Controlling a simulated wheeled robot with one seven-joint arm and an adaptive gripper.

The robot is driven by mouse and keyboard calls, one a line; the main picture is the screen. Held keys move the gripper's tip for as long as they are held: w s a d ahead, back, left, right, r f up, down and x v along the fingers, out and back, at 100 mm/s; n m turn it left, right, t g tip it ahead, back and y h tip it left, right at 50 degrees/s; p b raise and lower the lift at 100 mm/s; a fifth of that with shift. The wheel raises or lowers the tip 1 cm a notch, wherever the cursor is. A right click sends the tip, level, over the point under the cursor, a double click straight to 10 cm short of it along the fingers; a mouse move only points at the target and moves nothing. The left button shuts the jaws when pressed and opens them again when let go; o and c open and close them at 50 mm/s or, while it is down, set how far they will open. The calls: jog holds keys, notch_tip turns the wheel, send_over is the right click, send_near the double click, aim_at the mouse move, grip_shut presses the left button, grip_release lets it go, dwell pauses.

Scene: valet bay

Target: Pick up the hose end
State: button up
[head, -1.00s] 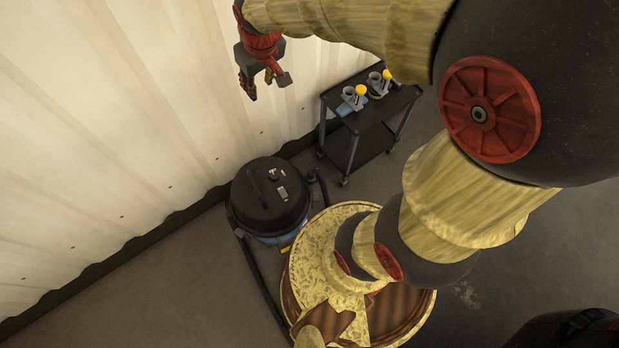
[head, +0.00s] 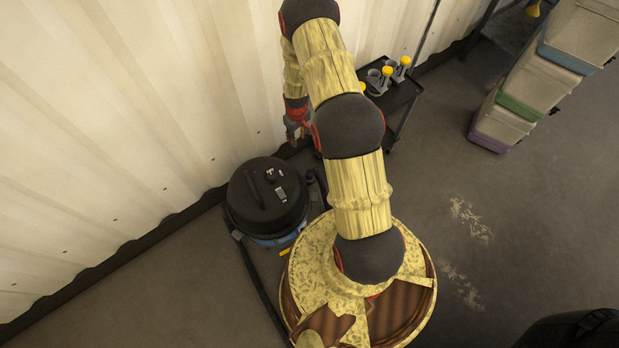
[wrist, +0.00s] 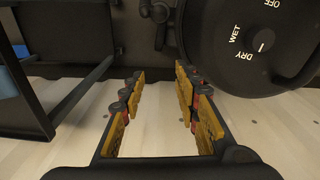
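The wet-and-dry vacuum (head: 268,196) has a black lid and a blue body and stands by the wall; its lid with the WET/DRY dial also shows in the wrist view (wrist: 245,50). A dark hose (head: 262,290) runs along the floor on its left. A dark tube-like piece (head: 317,183) stands at its right side and may be the hose end; a small black piece ahead of the fingers in the wrist view (wrist: 159,14) may be the same. My gripper (head: 294,138) is above and behind the vacuum, near the wall. Its fingers are apart and empty in the wrist view (wrist: 160,76).
A black cart (head: 400,100) with yellow-topped bottles (head: 388,72) stands close to my gripper's right; its frame shows at left in the wrist view (wrist: 75,95). The ribbed wall (head: 120,110) is close behind. Stacked bins (head: 535,82) stand at far right. Floor between is clear.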

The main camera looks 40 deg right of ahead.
jog(key=b, duration=0.2)
send_near(310, 172)
jog(key=shift+g, duration=0.4)
jog(key=f, duration=0.5)
jog(key=shift+w+d+f, duration=0.1)
jog(key=shift+w+f, duration=0.15)
jog(key=shift+w+f+b, duration=0.1)
jog(key=shift+f+b, duration=0.75)
jog(key=shift+f, duration=1.85)
jog(key=c, duration=0.7)
